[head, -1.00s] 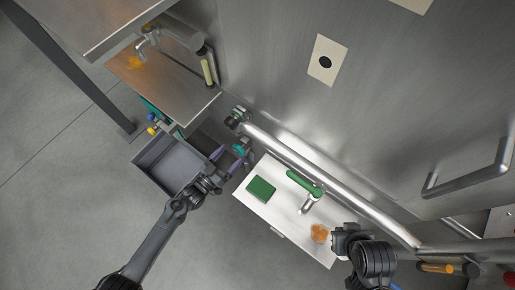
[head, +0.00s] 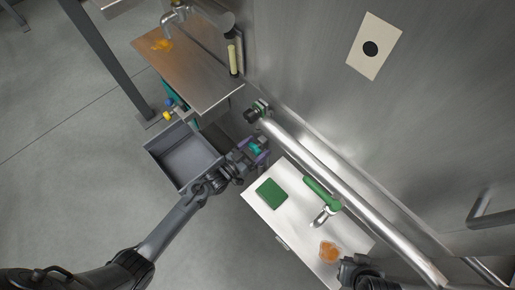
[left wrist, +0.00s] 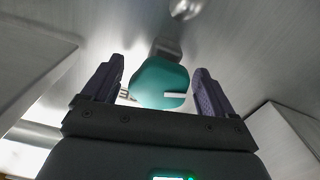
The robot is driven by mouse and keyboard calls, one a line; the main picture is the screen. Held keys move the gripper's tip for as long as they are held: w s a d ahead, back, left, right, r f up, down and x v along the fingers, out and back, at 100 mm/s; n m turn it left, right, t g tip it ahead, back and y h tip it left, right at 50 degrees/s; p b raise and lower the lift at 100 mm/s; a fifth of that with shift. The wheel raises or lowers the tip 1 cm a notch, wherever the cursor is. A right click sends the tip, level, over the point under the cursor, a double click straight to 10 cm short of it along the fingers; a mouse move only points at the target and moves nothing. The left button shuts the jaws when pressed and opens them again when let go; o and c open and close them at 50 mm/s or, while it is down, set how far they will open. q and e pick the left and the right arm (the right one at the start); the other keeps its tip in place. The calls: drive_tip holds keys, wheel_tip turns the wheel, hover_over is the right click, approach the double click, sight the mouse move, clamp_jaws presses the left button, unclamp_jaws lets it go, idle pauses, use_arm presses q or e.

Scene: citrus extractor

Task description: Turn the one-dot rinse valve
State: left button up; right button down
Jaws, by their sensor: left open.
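A teal valve knob (head: 257,148) sits on the steel panel side below the long pipe. In the left wrist view the teal knob (left wrist: 161,83) has a white bar on it and stands between two purple-padded fingers, with a gap on each side. My left gripper (head: 252,152) is open around the knob. A pale plate with one black dot (head: 374,47) is on the steel wall at the upper right. My right gripper (head: 362,272) is at the bottom edge beside the lower shelf; its fingers cannot be made out.
A grey bin (head: 181,156) stands left of the knob. A steel shelf (head: 284,228) with a green sponge (head: 271,194), green-handled tap (head: 321,193) and orange pulp (head: 328,252) lies right. A dark round fitting (head: 256,111) and a thick pipe (head: 335,175) are close by.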

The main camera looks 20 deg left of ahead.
use_arm(q)
drive_tip(key=shift+w+d, duration=0.25)
drive_tip(key=shift+w, duration=0.3)
use_arm(e)
drive_tip(key=shift+w+f, duration=0.1)
drive_tip(key=shift+f, duration=0.15)
use_arm(q)
drive_tip(key=shift+s, duration=0.1)
drive_tip(key=shift+c, duration=1)
drive_tip(key=c, duration=0.9)
drive_tip(key=shift+o, duration=0.2)
drive_tip(key=shift+r+n+p, duration=0.25)
drive_tip(key=shift+n+p, duration=0.15)
drive_tip(key=shift+p, duration=0.25)
use_arm(e)
drive_tip(key=shift+r, duration=0.7)
use_arm(q)
drive_tip(key=shift+f+n+p, duration=0.1)
drive_tip(key=shift+n+p, duration=0.4)
drive_tip(key=shift+n, duration=0.1)
use_arm(e)
drive_tip(key=shift+d+r, duration=0.1)
drive_tip(key=shift+r, duration=0.5)
use_arm(q)
drive_tip(key=shift+f, duration=0.15)
use_arm(e)
drive_tip(key=shift+f, duration=0.15)
